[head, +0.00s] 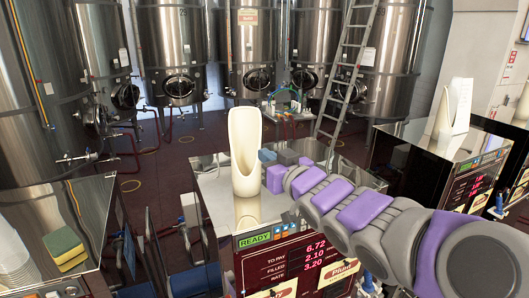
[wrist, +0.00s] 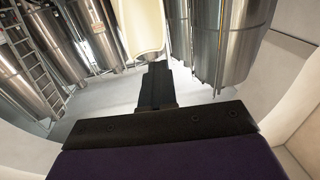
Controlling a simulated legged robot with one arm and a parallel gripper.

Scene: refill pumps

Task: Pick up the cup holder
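A tall cream holder with a scooped, slanted opening, the likely cup holder (head: 245,150), stands upright on the steel top of the middle pump. It also shows at the top of the wrist view (wrist: 130,25), cut off by the frame edge. My gripper (head: 268,158) is just right of it, with the arm reaching in from the lower right.
The middle pump (head: 300,262) has a lit READY display. A second cream holder (head: 455,105) stands on the right pump. Steel tanks (head: 175,45) and a ladder (head: 345,75) stand behind.

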